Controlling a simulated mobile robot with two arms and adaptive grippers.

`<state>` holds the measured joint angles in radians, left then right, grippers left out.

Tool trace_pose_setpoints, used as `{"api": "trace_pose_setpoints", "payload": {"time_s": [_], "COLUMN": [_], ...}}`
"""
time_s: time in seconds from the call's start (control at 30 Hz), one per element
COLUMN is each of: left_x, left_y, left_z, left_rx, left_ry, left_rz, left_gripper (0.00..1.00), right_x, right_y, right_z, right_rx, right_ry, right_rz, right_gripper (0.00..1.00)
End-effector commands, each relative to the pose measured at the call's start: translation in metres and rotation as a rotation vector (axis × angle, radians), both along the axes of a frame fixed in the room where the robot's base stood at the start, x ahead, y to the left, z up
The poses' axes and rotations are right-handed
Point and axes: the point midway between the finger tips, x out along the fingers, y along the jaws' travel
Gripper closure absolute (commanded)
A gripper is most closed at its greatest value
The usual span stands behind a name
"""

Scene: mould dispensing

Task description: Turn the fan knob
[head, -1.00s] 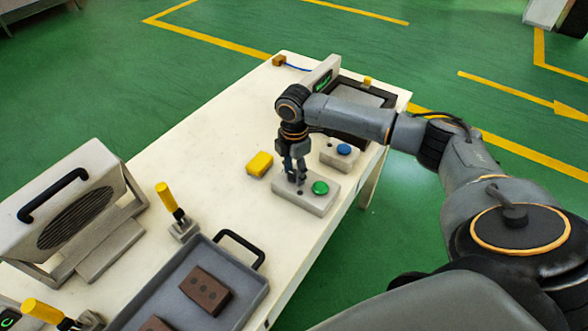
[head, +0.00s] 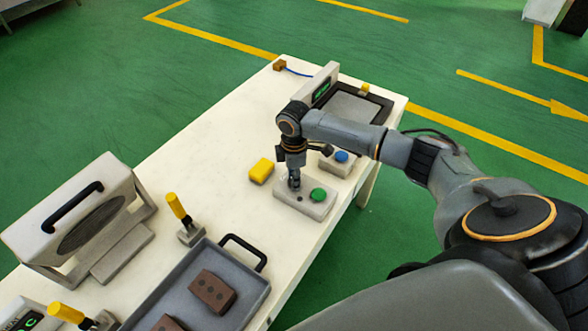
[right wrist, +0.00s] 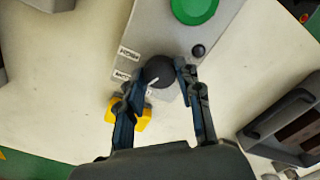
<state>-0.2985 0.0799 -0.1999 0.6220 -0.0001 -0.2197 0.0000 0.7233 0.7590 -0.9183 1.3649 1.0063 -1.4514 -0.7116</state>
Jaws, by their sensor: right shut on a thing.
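The black fan knob (right wrist: 159,72) with a white pointer line sits on a light grey control box (head: 318,209) on the white table. The box also carries a green button (head: 318,194), which shows in the right wrist view (right wrist: 193,6). My right gripper (head: 294,184) points down onto the box, left of the green button. In the right wrist view its fingers (right wrist: 158,78) are shut on the knob, one on each side. In the head view the fingers hide the knob. My left gripper is not in view.
A yellow block (head: 261,170) lies left of the box. A second box with a blue button (head: 341,156) stands behind it. A grey tray (head: 167,285) with brown bricks and a grilled housing (head: 122,185) are nearer on the left. Two yellow-handled levers (head: 177,206) (head: 66,313) stand nearby.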

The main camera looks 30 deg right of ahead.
Motion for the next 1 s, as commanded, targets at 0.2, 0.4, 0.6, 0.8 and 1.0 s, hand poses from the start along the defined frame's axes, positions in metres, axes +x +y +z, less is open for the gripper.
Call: {"api": "trace_pose_setpoints", "payload": {"time_s": [0.2, 0.4, 0.6, 0.8, 1.0], "left_x": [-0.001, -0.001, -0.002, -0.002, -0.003], "left_y": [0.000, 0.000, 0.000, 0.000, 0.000], "left_z": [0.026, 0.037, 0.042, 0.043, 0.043], "left_rx": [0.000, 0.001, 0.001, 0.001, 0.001], "left_ry": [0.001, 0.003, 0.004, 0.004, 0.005], "left_rz": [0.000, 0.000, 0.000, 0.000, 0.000], "left_gripper": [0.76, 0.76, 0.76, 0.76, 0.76], "right_x": [-0.002, -0.001, -0.001, -0.001, -0.001], "right_y": [0.001, 0.001, 0.001, 0.001, 0.001], "right_z": [0.003, 0.001, 0.000, -0.001, -0.001], "right_rx": [0.002, 0.001, 0.001, 0.001, 0.001], "right_ry": [0.005, 0.005, 0.003, 0.003, 0.002], "right_rz": [-0.167, -0.280, -0.343, -0.367, -0.368], "right_gripper": [0.96, 0.96, 0.96, 0.96, 0.96]}}
